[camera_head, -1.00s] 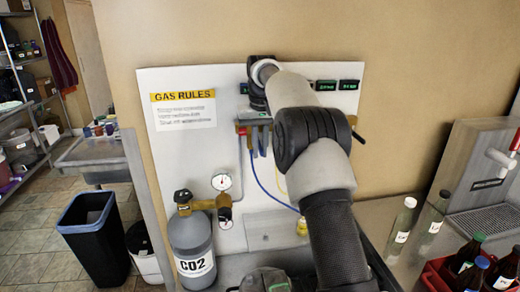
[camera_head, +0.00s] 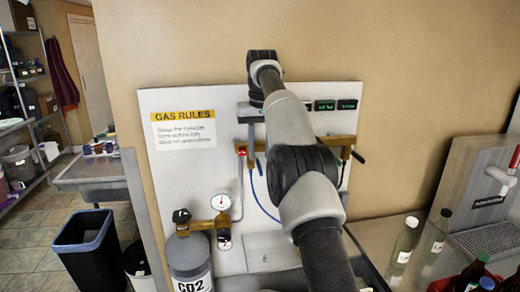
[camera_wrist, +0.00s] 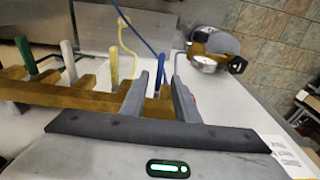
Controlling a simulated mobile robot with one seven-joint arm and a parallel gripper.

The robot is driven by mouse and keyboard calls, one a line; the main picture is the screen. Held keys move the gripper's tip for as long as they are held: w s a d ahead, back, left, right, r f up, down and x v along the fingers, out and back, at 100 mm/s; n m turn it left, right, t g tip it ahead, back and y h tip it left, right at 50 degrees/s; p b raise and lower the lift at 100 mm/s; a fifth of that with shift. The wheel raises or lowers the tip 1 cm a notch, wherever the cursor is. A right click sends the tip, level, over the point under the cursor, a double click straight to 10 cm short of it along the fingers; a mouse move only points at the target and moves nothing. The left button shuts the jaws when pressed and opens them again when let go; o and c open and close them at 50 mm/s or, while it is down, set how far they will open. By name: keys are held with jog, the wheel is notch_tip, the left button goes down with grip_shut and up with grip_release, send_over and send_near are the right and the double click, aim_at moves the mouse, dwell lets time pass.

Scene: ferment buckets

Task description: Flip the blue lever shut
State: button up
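In the wrist view, a brass-coloured manifold (camera_wrist: 60,95) carries upright levers in green, white, yellow and blue. In the head view, my gripper (camera_head: 251,130) points down over the left end of the manifold (camera_head: 325,139). My arm covers the middle of the manifold there.
A white board with a gas rules sign (camera_head: 183,130) backs the manifold. A pressure gauge (camera_head: 221,202) and a CO2 cylinder (camera_head: 190,255) stand lower left. A blue hose (camera_head: 262,207) hangs below my gripper. Bottles (camera_head: 405,238) stand on the right counter.

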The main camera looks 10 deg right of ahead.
jog(key=shift+s+r, duration=0.15)
jog(key=shift+r, duration=0.15)
